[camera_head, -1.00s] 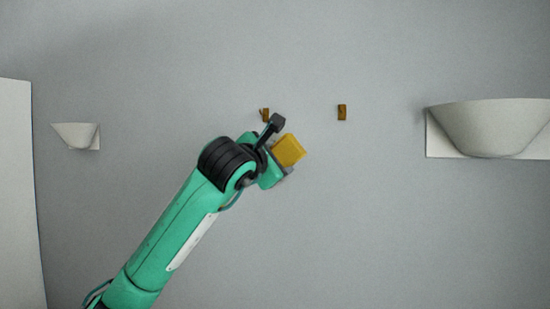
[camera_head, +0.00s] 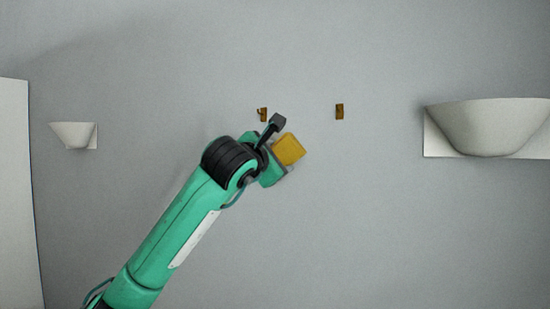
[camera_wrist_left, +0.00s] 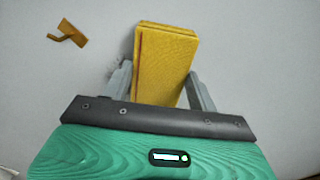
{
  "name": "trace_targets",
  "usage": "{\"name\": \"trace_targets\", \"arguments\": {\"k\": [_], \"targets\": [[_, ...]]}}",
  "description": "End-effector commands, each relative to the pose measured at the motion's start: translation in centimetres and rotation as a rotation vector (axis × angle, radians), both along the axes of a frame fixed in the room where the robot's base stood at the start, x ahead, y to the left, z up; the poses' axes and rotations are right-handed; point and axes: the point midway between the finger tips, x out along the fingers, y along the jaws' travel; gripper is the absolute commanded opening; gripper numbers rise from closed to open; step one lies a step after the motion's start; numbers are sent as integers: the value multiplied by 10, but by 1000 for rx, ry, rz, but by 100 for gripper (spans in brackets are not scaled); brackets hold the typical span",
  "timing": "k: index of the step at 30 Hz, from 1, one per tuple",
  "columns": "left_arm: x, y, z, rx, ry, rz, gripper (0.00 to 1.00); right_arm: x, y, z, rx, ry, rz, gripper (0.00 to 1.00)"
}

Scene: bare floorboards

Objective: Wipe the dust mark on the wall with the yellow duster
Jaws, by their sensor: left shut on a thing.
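The yellow duster (camera_head: 289,149) is a block in the head view, just right of my left wrist and in front of the grey wall (camera_head: 390,220). In the left wrist view the duster (camera_wrist_left: 163,62) stands between the two grey fingers of my left gripper (camera_wrist_left: 160,85), which is shut on it. I cannot tell whether the duster touches the wall. No dust mark can be made out for certain; the arm and duster cover part of the wall. My right gripper is not in view.
Two small brown hooks, a left one (camera_head: 262,114) and a right one (camera_head: 339,111), are on the wall above the duster. The left wrist view shows one hook (camera_wrist_left: 68,34). White bowl-shaped fixtures stick out at left (camera_head: 74,135) and right (camera_head: 487,128). A white panel (camera_head: 17,190) stands at far left.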

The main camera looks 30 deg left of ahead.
Motion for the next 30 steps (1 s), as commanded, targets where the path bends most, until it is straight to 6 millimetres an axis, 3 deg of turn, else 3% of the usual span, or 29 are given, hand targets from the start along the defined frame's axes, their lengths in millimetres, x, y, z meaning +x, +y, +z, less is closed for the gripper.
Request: {"name": "trace_targets", "arguments": {"k": [11, 24, 30], "targets": [[5, 2, 0, 0, -1, 1, 41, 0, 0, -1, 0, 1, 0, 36], [1, 36, -1, -1, -2, 1, 41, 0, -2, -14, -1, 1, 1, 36], [0, 41, 0, -1, -1, 1, 41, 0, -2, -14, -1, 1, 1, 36]]}}
